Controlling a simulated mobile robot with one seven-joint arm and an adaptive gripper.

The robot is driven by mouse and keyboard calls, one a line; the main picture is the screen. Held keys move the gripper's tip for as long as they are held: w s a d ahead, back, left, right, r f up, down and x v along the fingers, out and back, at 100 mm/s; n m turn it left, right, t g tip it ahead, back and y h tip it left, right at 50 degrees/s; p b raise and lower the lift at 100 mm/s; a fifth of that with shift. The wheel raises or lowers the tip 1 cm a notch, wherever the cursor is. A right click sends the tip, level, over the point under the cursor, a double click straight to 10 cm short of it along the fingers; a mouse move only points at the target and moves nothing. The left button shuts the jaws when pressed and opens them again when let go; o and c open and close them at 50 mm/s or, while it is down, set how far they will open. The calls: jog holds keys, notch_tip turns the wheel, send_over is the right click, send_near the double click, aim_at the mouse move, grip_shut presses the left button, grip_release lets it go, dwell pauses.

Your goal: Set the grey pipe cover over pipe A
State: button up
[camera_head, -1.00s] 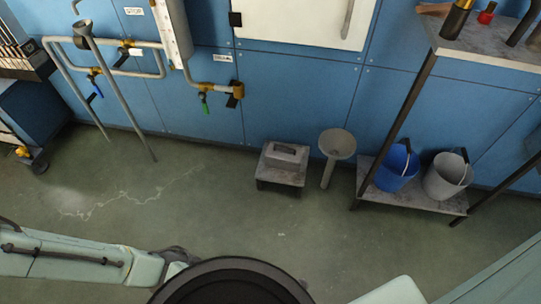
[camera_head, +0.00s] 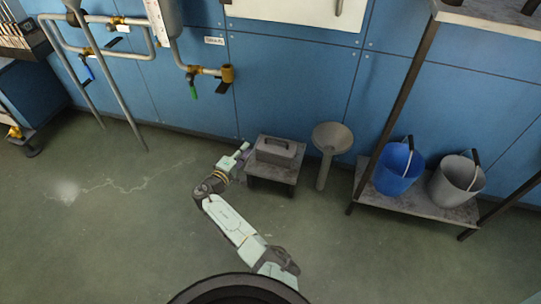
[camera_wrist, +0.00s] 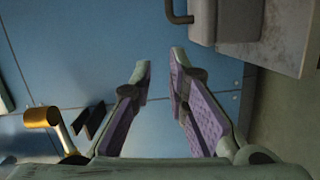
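The grey pipe cover appears to be the grey block with a handle on top (camera_head: 278,152), resting on a low stool by the wall. In the wrist view the cover (camera_wrist: 240,20) is at the upper right, its dark handle (camera_wrist: 180,14) sticking out. My gripper (camera_head: 246,151) is just left of the cover and stool in the head view. In the wrist view my gripper (camera_wrist: 160,62) is open, with nothing between its purple-padded fingers. A brass-ended pipe (camera_head: 208,71) with a green-handled valve is on the wall; its label (camera_head: 214,41) is too small to read.
The low stool (camera_head: 272,172) stands beside a grey funnel-topped stand (camera_head: 332,138). To the right, a shelf (camera_head: 415,203) holds a blue bucket (camera_head: 394,172) and a grey bucket (camera_head: 454,186). More pipes (camera_head: 135,54) are at the upper left. The floor in front is clear.

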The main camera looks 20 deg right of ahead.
jog(key=g+h, duration=0.1)
jog(key=h, duration=0.1)
send_near(277, 140)
jog(key=b+x, duration=0.2)
jog(key=x, duration=0.1)
jog(key=b+x, duration=0.2)
jog(key=x, duration=0.1)
jog(key=b+x, duration=0.2)
jog(key=x, duration=0.2)
jog(key=shift+w+f+b, duration=0.1)
jog(key=shift+f+b, duration=0.25)
jog(key=shift+r, duration=0.1)
jog(key=shift+c, duration=0.6)
grip_shut()
jog(key=shift+w, duration=0.1)
